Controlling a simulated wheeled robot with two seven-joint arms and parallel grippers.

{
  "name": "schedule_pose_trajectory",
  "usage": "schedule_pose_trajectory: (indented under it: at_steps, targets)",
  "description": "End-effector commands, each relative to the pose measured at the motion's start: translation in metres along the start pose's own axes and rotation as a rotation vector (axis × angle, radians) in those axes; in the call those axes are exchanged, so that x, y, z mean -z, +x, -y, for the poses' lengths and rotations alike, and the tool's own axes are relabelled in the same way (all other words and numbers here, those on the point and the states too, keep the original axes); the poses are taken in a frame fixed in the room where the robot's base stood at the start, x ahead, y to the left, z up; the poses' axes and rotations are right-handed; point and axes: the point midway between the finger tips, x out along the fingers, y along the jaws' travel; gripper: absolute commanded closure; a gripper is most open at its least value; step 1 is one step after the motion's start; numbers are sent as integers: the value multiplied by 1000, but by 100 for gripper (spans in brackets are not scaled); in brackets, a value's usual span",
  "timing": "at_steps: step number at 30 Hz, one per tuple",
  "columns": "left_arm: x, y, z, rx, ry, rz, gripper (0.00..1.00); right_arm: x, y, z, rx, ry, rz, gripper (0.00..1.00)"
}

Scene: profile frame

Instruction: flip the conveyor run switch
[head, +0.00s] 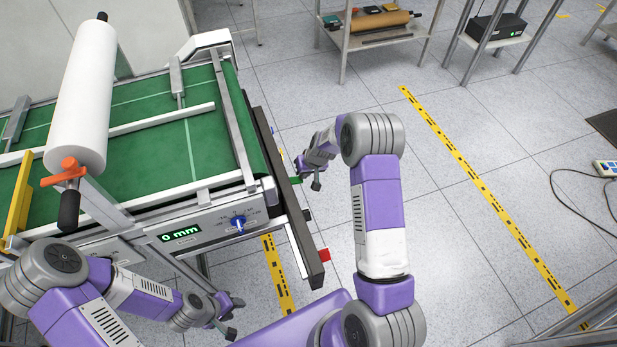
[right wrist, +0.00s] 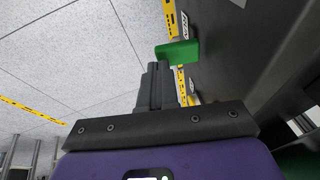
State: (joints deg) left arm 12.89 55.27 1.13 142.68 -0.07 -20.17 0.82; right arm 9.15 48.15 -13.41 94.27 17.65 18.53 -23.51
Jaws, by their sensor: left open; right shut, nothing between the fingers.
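A green tab (right wrist: 178,52) sticks out from a dark rail (right wrist: 215,60) in the right wrist view, beside small label plates. In the head view this green tab (head: 294,182) shows small at the conveyor's right side. My right gripper (right wrist: 157,70) is shut and empty, its tips just short of the green tab; I cannot tell whether they touch. In the head view my right gripper (head: 307,184) is at the outer side of the rail. My left gripper (head: 234,317) is open and empty, low in front of the conveyor.
The green conveyor belt (head: 150,155) carries a white roll (head: 84,95) above it. A front panel has a blue knob (head: 238,223) and a 0 mm display (head: 180,233). A red tab (head: 324,255) sits on the rail's near end.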

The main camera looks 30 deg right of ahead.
Motion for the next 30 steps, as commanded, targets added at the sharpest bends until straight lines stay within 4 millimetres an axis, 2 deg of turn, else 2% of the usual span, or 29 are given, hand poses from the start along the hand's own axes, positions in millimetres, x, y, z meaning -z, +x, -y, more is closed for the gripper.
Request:
schedule_pose_trajectory:
  at_steps: [8,20,30]
  targets:
    - [0,0,0,0,0,0,57,0,0,-2,-1,4,-1,100]
    - [0,-6,-2,0,0,0,57,0,-4,12,-2,3,-1,100]
    - [0,-6,-2,0,0,0,57,0,-4,13,-2,4,-1,100]
